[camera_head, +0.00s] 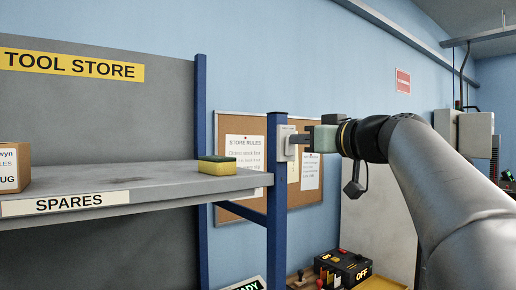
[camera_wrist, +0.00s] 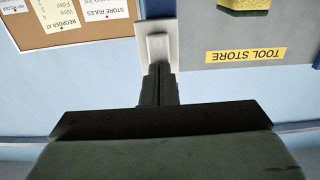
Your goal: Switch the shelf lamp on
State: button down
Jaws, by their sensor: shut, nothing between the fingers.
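A pale switch plate (camera_head: 281,150) is fixed to the blue front post of the shelf. It also shows in the wrist view (camera_wrist: 145,29), with a small raised rocker in its middle. My gripper (camera_head: 294,139) is shut and empty, with its fingertips at the plate. In the wrist view the fingers (camera_wrist: 158,70) lie together and overlap the plate's lower part; I cannot tell whether they touch it. Which way the rocker is tipped cannot be made out. No lamp is visible in either view.
The spares shelf (camera_head: 150,184) holds a yellow and green sponge (camera_head: 217,167) near the post and a cardboard box (camera_head: 10,168) at far left. A notice board (camera_head: 232,127) hangs behind the post. A black box with switches (camera_head: 343,268) stands below.

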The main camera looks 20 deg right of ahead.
jog(key=shift+w, duration=0.2)
jog(key=shift+s, duration=0.15)
jog(key=b+v, duration=0.3)
jog(key=v, duration=0.4)
jog(key=shift+s, duration=0.35)
jog(key=shift+d, duration=0.1)
